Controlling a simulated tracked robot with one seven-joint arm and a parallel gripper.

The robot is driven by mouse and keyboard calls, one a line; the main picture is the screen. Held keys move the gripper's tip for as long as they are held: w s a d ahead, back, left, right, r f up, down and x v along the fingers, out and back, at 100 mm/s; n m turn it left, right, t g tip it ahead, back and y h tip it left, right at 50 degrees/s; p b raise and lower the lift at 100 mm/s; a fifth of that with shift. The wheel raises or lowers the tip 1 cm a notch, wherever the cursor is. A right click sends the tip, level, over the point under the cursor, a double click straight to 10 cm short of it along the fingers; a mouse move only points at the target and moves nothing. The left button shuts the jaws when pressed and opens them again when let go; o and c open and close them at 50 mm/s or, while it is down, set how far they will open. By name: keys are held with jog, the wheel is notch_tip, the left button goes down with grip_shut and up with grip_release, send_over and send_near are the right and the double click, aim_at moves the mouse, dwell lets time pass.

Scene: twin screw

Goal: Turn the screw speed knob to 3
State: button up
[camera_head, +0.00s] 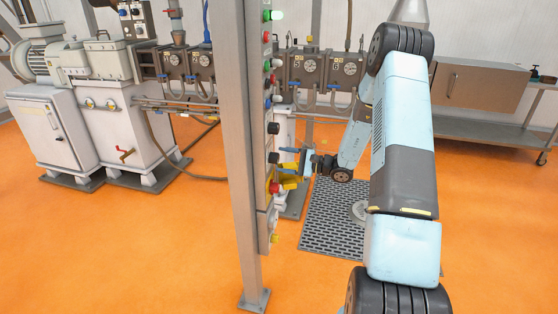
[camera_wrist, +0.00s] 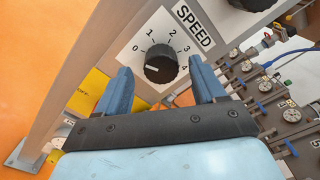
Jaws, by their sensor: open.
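The black SPEED knob (camera_wrist: 160,66) sits on a white dial plate marked 0 to 4 in the wrist view. Its pale mark is on its left side, close to the 0. The 3 is at the upper right of the knob. My gripper (camera_wrist: 159,70) is open, with one blue finger on each side of the knob. I see gaps between the fingers and the knob, but cannot tell how deep they reach. In the head view my gripper (camera_head: 290,160) is beside the lower part of the control panel (camera_head: 267,100).
Another black knob (camera_wrist: 251,3) is at the top of the wrist view. A red button (camera_head: 274,188) with yellow parts is just below my gripper. A grey post (camera_head: 238,150) stands left of the panel. Extruder barrel blocks (camera_head: 305,72) are behind it.

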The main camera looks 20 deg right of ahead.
jog(key=shift+x, duration=1.15)
jog(key=c, duration=1.1)
